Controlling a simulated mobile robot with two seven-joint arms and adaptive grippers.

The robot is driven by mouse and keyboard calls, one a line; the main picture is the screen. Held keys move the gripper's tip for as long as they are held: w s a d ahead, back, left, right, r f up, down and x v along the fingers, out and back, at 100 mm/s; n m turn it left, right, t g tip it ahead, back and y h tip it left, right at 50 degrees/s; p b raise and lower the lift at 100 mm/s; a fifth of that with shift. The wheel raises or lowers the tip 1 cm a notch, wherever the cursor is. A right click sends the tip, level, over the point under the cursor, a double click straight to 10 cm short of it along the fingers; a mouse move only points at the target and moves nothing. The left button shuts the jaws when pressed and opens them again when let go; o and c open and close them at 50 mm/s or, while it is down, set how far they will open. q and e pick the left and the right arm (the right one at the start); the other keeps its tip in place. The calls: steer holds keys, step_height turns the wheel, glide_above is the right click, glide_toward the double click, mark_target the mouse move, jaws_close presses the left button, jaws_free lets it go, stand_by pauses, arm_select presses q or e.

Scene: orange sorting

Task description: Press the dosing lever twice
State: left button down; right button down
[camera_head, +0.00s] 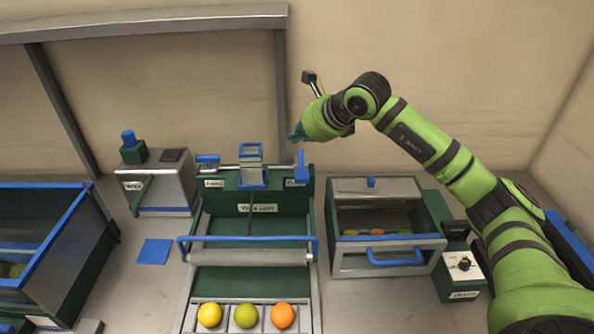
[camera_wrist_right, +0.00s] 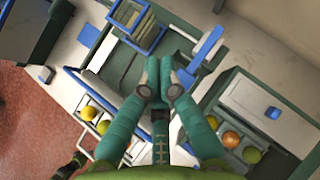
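A blue upright lever (camera_head: 301,165) stands at the right end of the green central machine (camera_head: 257,209); the small labels are too blurred to confirm it as the dosing lever. A flatter blue handle (camera_head: 207,160) sits at the machine's left end. My right gripper (camera_head: 297,134) is above the upright lever and apart from it, in front of the back wall. In the right wrist view, the gripper's teal fingers (camera_wrist_right: 160,62) are together with nothing between them, and the blue lever (camera_wrist_right: 208,47) is to their right. My left gripper is not seen.
Yellow, green and orange fruits lie in the front tray (camera_head: 227,331) of the machine. A blue-handled bin (camera_head: 386,272) and a knob box (camera_head: 463,265) stand to the right. A grey box with a blue knob (camera_head: 128,138) and a blue-rimmed crate (camera_head: 75,240) stand to the left.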

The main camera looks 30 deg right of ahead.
mark_target(304, 176)
steer(key=shift+d+r+h, duration=0.2)
steer(key=shift+d+h, duration=0.2)
steer(key=shift+d, duration=0.5)
step_height(304, 176, down, 8)
steer(key=b, duration=0.5)
steer(key=shift+f+b, duration=0.4)
stand_by(0.7)
steer(key=shift+f+b, duration=0.4)
steer(key=shift+b, duration=0.15)
